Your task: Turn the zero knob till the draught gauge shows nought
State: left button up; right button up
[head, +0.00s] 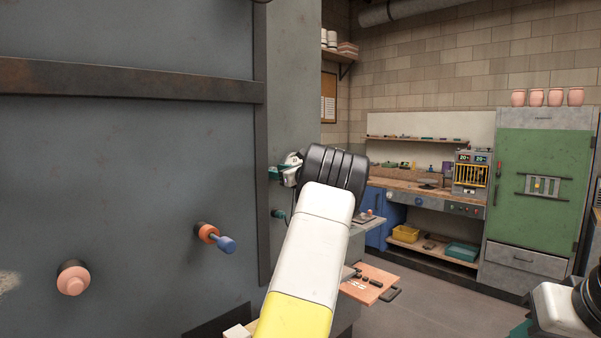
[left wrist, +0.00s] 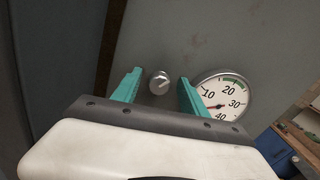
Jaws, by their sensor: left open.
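My left gripper (left wrist: 159,76) is open, with one teal finger on each side of the knob and visible gaps between. The round white draught gauge (left wrist: 224,95) is just right of the right finger, which covers part of its left edge. Its 10, 20, 30 and 40 marks show; red shows near the needle's left end, in the lower left of the dial. The exact reading is unclear. In the head view my left gripper (head: 279,173) is at the panel; my arm hides the knob.
A pink peephole plug (head: 73,279) and an orange fitting with a blue handle (head: 215,237) stick out of the big grey kiln wall (head: 130,170) at left. A tray with tools (head: 370,284) lies low beyond my arm. A workbench and green cabinet (head: 541,190) stand at back right.

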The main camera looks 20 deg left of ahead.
pick_arm(q)
jog(key=shift+a, duration=0.1)
grip_shut()
jog(key=shift+n, duration=0.3)
jog(key=shift+s+f+n, duration=0.1)
jog(key=shift+n, duration=3)
grip_release()
